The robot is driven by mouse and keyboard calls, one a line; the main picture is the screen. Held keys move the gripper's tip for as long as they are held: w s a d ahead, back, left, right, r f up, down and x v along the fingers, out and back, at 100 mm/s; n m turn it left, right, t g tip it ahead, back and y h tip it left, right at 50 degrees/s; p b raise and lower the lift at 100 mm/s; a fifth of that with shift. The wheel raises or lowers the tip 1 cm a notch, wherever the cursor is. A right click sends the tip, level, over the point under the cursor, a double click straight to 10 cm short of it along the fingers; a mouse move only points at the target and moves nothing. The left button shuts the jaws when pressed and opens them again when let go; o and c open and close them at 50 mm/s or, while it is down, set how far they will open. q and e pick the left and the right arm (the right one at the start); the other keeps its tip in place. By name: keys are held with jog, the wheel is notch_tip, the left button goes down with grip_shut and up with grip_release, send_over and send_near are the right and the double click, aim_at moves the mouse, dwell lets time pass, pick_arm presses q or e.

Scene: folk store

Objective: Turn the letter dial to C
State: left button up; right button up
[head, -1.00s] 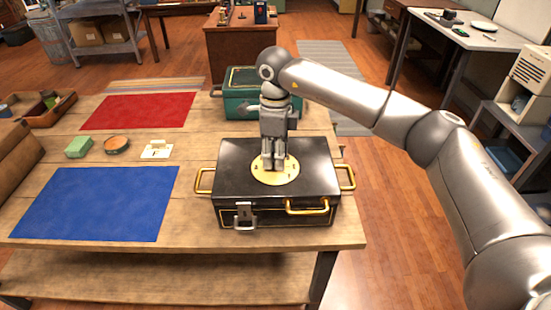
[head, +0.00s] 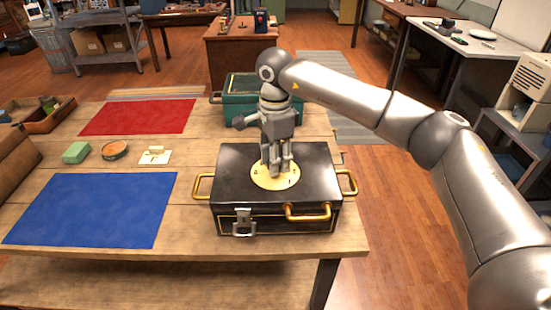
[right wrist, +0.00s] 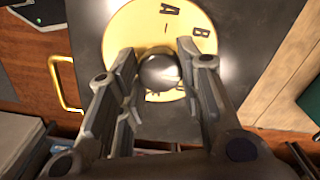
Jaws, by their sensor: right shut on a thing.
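The letter dial (head: 257,181) is a round yellow plate on top of a black case (head: 318,172) with brass handles. In the right wrist view the dial (right wrist: 128,28) shows the letters A and B; other letters are partly hidden by my fingers. A dark shiny round knob (right wrist: 160,71) stands at the dial's centre. My right gripper (head: 276,172) points down over the dial, and its fingers are shut on the knob; it also shows in the right wrist view (right wrist: 158,62). No pointer reading is clear. My left gripper is not in view.
A green case (head: 237,106) stands behind the black one on the wooden table. Left are a blue mat (head: 90,208), a red mat (head: 140,116), a green block (head: 76,152), a round tin (head: 114,150) and a small cream-coloured item (head: 155,155). A wooden tray (head: 40,117) sits far left.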

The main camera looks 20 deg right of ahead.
dwell(0.3)
jog(key=o, duration=1)
jog(key=shift+o, duration=0.2)
jog(key=shift+r, duration=0.1)
notch_tip(320, 180, up, 12)
